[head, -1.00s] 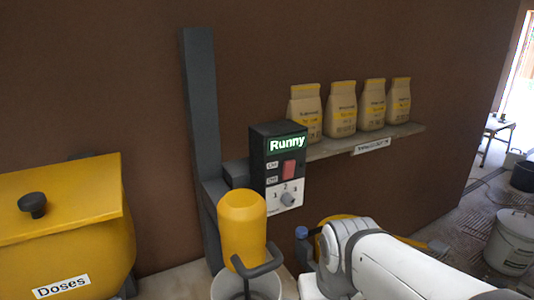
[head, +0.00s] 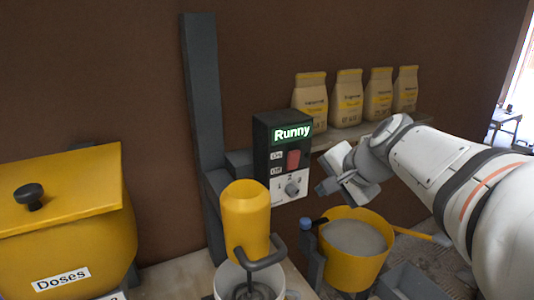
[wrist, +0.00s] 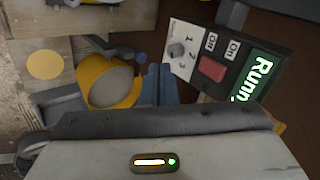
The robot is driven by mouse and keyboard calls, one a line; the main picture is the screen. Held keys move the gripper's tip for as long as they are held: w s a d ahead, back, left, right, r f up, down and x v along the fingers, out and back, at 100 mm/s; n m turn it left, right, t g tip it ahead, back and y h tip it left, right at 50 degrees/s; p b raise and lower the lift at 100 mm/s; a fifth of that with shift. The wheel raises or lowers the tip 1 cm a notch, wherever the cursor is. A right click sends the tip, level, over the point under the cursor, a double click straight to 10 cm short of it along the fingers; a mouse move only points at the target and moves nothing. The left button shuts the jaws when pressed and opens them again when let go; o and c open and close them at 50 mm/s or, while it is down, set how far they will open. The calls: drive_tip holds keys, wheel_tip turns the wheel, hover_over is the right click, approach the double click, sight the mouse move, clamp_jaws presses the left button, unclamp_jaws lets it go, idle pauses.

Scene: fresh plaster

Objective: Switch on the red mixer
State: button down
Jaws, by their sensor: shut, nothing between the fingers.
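The mixer (head: 246,212) has a yellow body, not red, and hangs from a grey column above a white bucket. Its dark control box (head: 262,150) has a lit green "Runny" display (head: 292,132), a red rocker switch (head: 294,159) between On and Off labels, and a grey numbered dial (head: 292,189). I cannot tell which way the rocker is tipped. My gripper (head: 325,188) is shut and empty, just right of the box and apart from it. In the wrist view, my closed fingers (wrist: 161,84) are beside the box's face, with the red switch (wrist: 212,69) to their right.
A yellow tub (head: 355,262) of grey mix stands below my gripper, a blue-tipped lever (head: 305,223) beside it. A shelf with several paper bags (head: 345,98) is behind my arm. A yellow "Doses" bin (head: 75,230) stands at left.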

drive_tip(key=w+d+r+m+t, duration=0.2)
drive_tip(key=w+r+m, duration=0.1)
drive_tip(key=r, duration=0.2)
drive_tip(key=shift+w+d, duration=0.25)
drive_tip(key=shift+w, duration=0.1)
drive_tip(key=shift+r, duration=0.1)
drive_tip(key=p, duration=0.1)
approach(294, 160)
wheel_tip(294, 160, down, 4)
drive_tip(key=w, duration=0.3)
drive_tip(key=shift+w+a+r+p, duration=0.1)
drive_tip(key=shift+w+a+p, duration=0.2)
drive_tip(key=shift+w+a, duration=0.35)
drive_tip(key=shift+s, duration=0.1)
